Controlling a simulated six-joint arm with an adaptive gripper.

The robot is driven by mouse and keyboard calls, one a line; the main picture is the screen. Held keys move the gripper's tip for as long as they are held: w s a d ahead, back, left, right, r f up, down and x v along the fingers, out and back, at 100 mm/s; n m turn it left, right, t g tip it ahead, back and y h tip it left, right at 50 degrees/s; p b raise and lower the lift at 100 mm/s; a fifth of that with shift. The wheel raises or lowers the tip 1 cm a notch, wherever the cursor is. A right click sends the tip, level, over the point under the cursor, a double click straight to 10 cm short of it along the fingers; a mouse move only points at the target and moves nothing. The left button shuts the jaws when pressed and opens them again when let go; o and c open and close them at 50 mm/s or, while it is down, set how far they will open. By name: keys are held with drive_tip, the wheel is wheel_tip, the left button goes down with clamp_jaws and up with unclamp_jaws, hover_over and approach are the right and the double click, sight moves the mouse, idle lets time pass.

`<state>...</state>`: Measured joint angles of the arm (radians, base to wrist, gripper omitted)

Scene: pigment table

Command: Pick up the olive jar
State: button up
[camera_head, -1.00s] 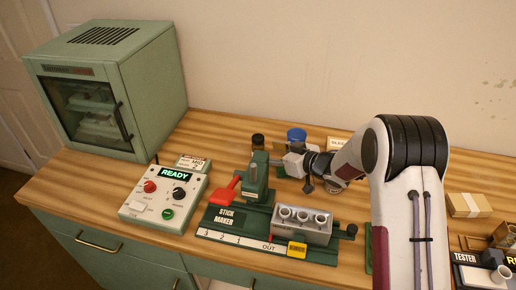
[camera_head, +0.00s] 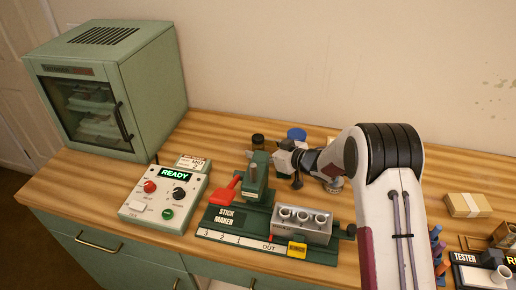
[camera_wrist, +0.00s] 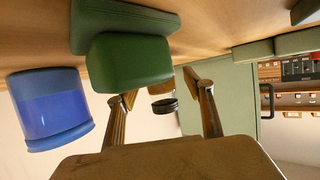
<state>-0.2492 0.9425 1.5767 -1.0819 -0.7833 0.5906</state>
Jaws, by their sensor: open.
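A small jar with a black lid, likely the olive jar (camera_head: 257,141), stands behind the stick maker's green post in the head view. It also shows in the wrist view (camera_wrist: 161,82), upside down, beyond and between my fingers; its body colour is hard to tell. My gripper (camera_wrist: 163,90) is open, with nothing between its fingers. In the head view, my gripper (camera_head: 277,158) is right of the jar and close to the post, apart from the jar. The jar's lower part is hidden in the head view.
The stick maker (camera_head: 227,215) with its green post (camera_head: 258,175) stands just in front of my gripper. A blue-lidded jar (camera_head: 297,134) is behind my wrist and looms left in the wrist view (camera_wrist: 50,108). A green cabinet oven (camera_head: 150,90) stands at the back left.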

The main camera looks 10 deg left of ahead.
drive_tip(key=shift+x, duration=1)
drive_tip(key=c, duration=1.3)
